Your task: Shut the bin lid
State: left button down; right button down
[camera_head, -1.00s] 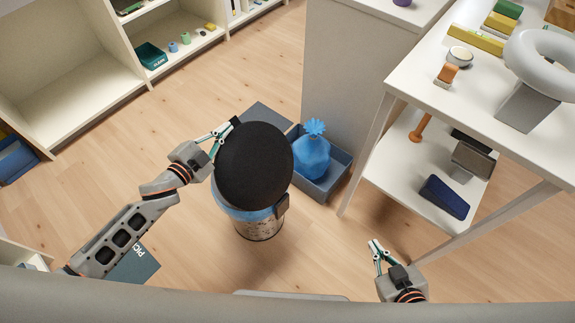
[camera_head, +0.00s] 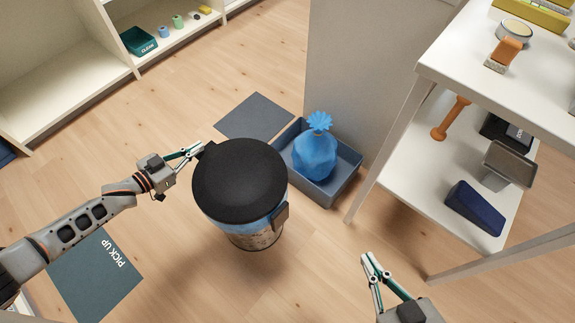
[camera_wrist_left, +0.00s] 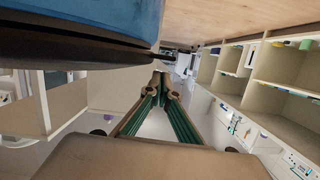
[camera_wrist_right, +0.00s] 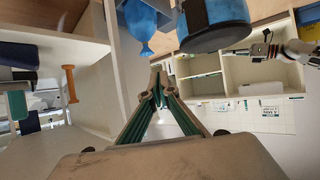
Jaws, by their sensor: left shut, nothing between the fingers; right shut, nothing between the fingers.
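The bin (camera_head: 252,237) stands on the floor, a speckled can with a blue liner (camera_head: 262,220) showing around its upper part. Its round black lid (camera_head: 240,178) lies nearly flat over the top; I cannot tell whether it sits fully on the rim. My left gripper (camera_head: 199,148) is shut and empty at the lid's far left edge, by a small dark tab; contact is unclear. In the left wrist view the lid (camera_wrist_left: 60,50) is close above the fingertips. My right gripper (camera_head: 369,260) is shut and empty, low at the right, well apart from the bin.
A blue-grey tray (camera_head: 330,190) with a tied blue bag (camera_head: 315,155) stands behind the bin on the right. A white table (camera_head: 455,75) with a lower shelf is at the right. Dark mats (camera_head: 253,117) lie on the floor. Floor in front of the bin is clear.

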pick_arm(q)
notch_tip(320, 180, down, 2)
jog(key=shift+a+f+b, duration=0.1)
jog(key=shift+f+b, duration=0.05)
jog(key=shift+b, duration=0.3)
jog(key=shift+f+n, duration=0.15)
jog(key=shift+n, duration=0.15)
pick_arm(e)
jog(key=shift+w+a+r+m, duration=0.3)
jog(key=shift+a+r, duration=0.25)
jog(key=shift+a, duration=0.1)
